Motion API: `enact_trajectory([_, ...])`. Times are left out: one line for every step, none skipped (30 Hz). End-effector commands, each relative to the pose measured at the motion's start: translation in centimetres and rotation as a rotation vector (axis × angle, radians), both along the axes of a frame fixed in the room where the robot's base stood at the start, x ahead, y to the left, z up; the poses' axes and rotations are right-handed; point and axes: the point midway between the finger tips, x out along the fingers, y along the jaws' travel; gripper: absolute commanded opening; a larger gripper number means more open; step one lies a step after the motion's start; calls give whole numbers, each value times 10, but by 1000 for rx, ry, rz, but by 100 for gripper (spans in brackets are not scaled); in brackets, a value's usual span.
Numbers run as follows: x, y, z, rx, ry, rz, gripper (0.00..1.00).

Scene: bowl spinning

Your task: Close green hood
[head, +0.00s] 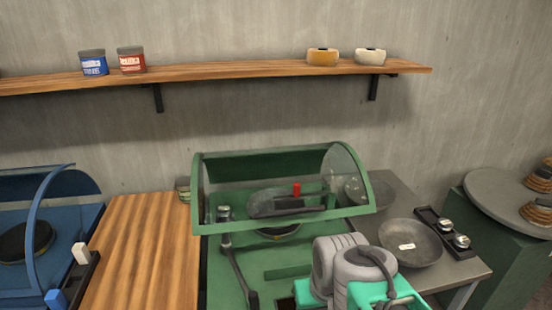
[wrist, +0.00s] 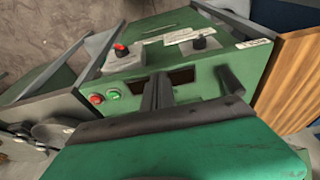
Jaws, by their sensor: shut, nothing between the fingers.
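The green hood (head: 285,150) is a curved clear cover in a green frame on the green machine (head: 222,280), in the middle of the head view. It stands raised, with its front rim above the machine's deck. A dark bowl-like part and a red knob show through it. My gripper (wrist: 160,80) is shut and empty, its dark fingers together in front of the machine's front panel (wrist: 200,75) in the wrist view. In the head view, its teal hand is at the lower right, below the hood and apart from it; its fingertips are hidden there.
A grey side table (head: 470,272) with a bowl (head: 410,243) stands right. A wooden counter (head: 140,245) and a blue machine (head: 35,275) are left. A shelf (head: 230,70) runs above. Red and green buttons (wrist: 105,96) sit on the panel.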

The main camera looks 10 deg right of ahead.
Motion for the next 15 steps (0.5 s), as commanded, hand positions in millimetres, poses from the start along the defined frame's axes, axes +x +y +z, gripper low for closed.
enact_trajectory([-5,-11,-4,2,48,-39,0])
enact_trajectory([-4,-18,-5,4,71,-64,0])
enact_trajectory([11,-28,7,5,60,-91,0])
enact_trajectory([24,-33,16,6,45,-101,0])
enact_trajectory([39,-37,28,9,24,-108,0])
enact_trajectory([57,-43,44,12,-3,-110,0])
enact_trajectory([71,-46,57,14,-22,-109,0])
enact_trajectory([84,-49,71,16,-41,-106,0])
enact_trajectory([102,-53,92,19,-71,-100,0])
enact_trajectory([115,-55,107,20,-90,-92,0])
enact_trajectory([128,-57,125,20,-114,-84,0])
enact_trajectory([144,-59,150,20,-143,-68,0])
enact_trajectory([154,-59,169,19,-168,-53,0])
enact_trajectory([164,-57,189,16,-190,-37,0])
enact_trajectory([172,-54,214,11,-219,-13,0])
